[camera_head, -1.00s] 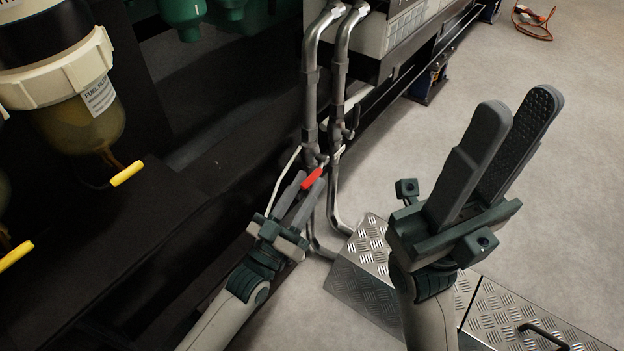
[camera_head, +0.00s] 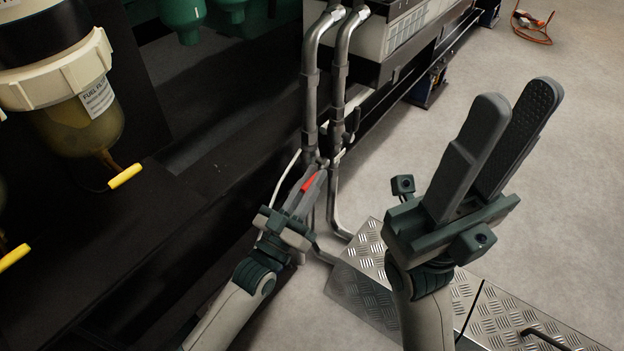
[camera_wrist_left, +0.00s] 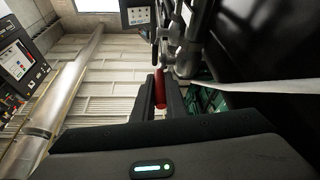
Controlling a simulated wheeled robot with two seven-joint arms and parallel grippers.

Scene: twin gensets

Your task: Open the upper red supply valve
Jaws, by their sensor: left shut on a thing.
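The red valve handle (camera_head: 309,183) shows on the near pipe of two upright metal pipes (camera_head: 311,100) in the head view. My left gripper (camera_head: 307,187) is shut on this handle, with its fingers on either side of it. In the left wrist view the red handle (camera_wrist_left: 160,90) sits between the two dark fingers. The valve body is partly hidden by the fingers in the head view. My right gripper (camera_head: 505,135) is open and empty, with its fingers pointing up over the floor at the right.
A fuel filter bowl (camera_head: 85,120) with a yellow handle (camera_head: 125,176) stands at the left. A dark ledge runs below it, beside my left arm. Metal checker-plate steps (camera_head: 375,285) lie under my right arm.

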